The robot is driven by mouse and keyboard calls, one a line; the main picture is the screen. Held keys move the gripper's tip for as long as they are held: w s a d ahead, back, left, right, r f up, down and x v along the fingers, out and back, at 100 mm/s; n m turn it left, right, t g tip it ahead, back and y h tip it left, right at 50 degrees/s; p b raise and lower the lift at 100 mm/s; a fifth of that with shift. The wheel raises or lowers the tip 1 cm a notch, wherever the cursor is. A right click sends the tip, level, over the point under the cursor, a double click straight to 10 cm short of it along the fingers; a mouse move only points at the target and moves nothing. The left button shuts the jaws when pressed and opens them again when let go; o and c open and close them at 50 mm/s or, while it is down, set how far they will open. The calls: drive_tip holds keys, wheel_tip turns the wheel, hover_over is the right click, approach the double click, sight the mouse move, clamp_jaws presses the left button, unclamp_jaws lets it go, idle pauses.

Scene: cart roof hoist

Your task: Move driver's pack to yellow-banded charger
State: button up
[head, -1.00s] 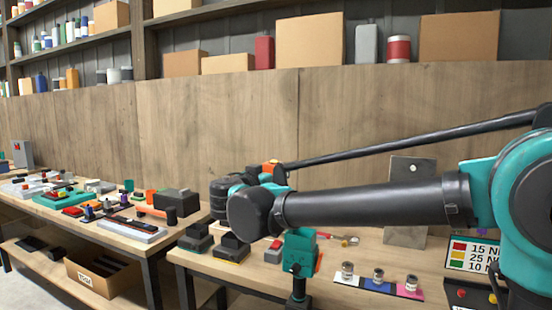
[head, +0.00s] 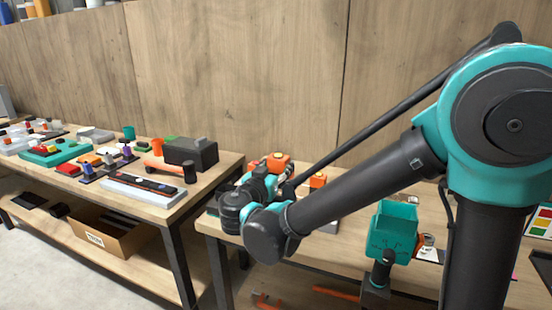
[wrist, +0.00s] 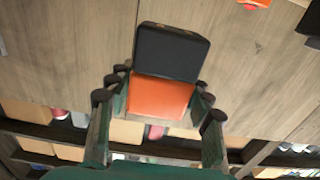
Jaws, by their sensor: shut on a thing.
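My gripper (wrist: 160,86) is shut on an orange-and-black block, which looks like the driver's pack (wrist: 161,97). In the wrist view the block's orange part is between the green fingers and its black part sticks out past the fingertips. In the head view my gripper (head: 270,178) is above the left end of the near bench, partly behind my forearm, with orange showing at it. A second orange piece (head: 318,180) shows just right of it; I cannot tell what it belongs to. No yellow-banded charger can be made out now; my arm covers that part of the bench.
A teal bin (head: 394,232) stands on the near bench (head: 345,262), right of my forearm. The left bench (head: 215,182) holds a black box (head: 190,153), a pale tray (head: 145,188) and several small parts. A cardboard box (head: 118,240) is on its lower shelf. A gap separates the benches.

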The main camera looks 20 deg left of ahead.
idle(0.3)
drive_tip(key=shift+f, duration=2.85)
drive_tip(key=shift+f, duration=2.3)
drive_tip(key=o, duration=1.5)
drive_tip(key=s, duration=1.2)
drive_tip(key=shift+a, duration=0.4)
drive_tip(key=shift+s, duration=0.1)
